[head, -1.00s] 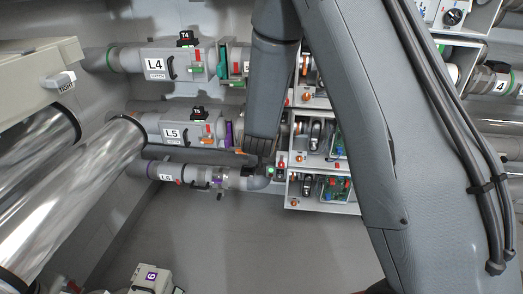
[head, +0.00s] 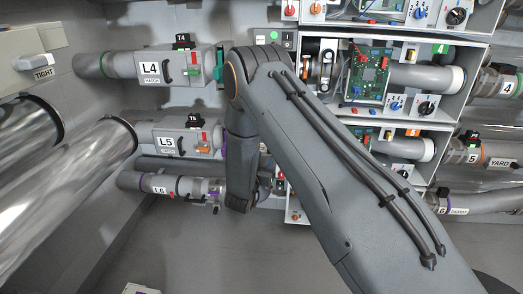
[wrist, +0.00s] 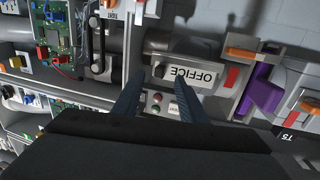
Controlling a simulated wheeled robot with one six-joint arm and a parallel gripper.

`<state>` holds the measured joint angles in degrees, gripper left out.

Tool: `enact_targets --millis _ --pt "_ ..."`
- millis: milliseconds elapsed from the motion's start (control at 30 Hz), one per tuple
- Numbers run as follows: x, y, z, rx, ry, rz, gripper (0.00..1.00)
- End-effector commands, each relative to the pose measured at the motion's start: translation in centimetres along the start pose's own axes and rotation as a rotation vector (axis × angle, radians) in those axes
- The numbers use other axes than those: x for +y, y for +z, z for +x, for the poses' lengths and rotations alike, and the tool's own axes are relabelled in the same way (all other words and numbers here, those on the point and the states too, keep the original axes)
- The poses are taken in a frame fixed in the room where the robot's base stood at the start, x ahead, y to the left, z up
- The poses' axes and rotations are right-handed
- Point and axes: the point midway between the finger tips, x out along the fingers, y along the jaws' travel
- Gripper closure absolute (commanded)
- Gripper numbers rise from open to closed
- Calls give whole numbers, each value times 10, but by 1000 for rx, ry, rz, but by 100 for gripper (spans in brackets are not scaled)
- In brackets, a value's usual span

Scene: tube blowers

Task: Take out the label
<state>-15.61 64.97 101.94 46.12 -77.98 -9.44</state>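A white label reading OFFICE (wrist: 192,76) shows upside down in the wrist view. It is on a grey pipe section (wrist: 160,42). My gripper (wrist: 158,82) has its two dark fingers apart, with nothing visibly held between them. The fingertips point toward the pipe; the right finger's tip appears just below the label's left part. I cannot tell whether it touches. In the head view, my arm hides the OFFICE label, and my fingers cannot be made out there.
Purple (wrist: 262,92) and orange (wrist: 300,105) handles lie right of the label. A green circuit board (wrist: 58,30) sits at the upper left. In the head view, pipes L4 (head: 150,68), L5 (head: 168,142) and L6 (head: 160,190) run along the left. Open floor (head: 150,245) lies below.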

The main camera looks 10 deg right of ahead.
Motion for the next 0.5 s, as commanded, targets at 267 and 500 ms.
enact_targets --millis 267,500 --pt "1 1 31 0 0 1 62" --pt "1 1 32 -1 0 0 62"
